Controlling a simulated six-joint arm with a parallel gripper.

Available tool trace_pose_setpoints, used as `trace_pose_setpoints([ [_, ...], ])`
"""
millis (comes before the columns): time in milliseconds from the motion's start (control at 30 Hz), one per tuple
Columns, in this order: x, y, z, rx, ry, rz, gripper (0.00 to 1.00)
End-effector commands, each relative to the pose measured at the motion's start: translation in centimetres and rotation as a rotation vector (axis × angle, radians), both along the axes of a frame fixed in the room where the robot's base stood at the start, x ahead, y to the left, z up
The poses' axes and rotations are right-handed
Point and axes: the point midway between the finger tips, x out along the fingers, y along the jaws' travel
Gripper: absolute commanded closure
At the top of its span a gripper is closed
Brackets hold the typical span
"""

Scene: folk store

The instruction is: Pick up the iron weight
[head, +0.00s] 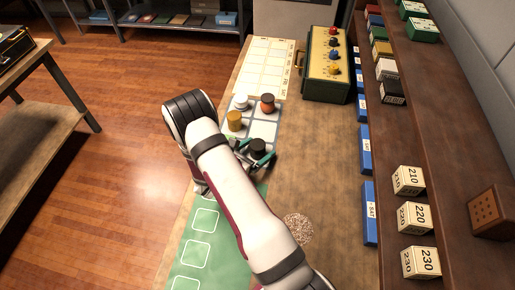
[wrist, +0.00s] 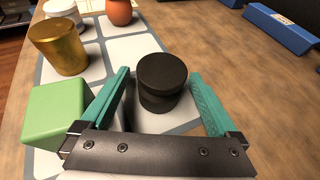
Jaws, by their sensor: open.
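The iron weight is a black, round, knobbed cylinder (wrist: 162,80) standing upright on a pale square of the grid mat (wrist: 122,48). It also shows in the head view (head: 258,148). My gripper (wrist: 158,90) is open, with one teal finger on each side of the weight. A gap shows between the weight and each finger, wider on the left. In the head view my gripper (head: 258,162) is at the near right part of the mat.
A green block (wrist: 55,112) stands just left of the left finger. A brass cup-like piece (wrist: 58,47), a white piece (wrist: 64,12) and an orange-brown pot (wrist: 119,11) stand farther back on the mat. Bare table lies right. Numbered boxes (head: 416,218) line the shelf.

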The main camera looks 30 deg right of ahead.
Motion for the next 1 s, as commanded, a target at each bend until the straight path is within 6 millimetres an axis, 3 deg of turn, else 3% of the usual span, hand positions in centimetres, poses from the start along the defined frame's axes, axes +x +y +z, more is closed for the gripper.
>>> trace_pose_setpoints([
  [200, 0.04, -0.04, -0.01, 0.0, 0.0, 0.001, 0.08],
  [700, 0.03, 0.0, 0.01, 0.0, 0.0, 0.001, 0.98],
  [1000, 0.06, -0.02, 0.07, -0.001, -0.003, 0.0, 1.0],
])
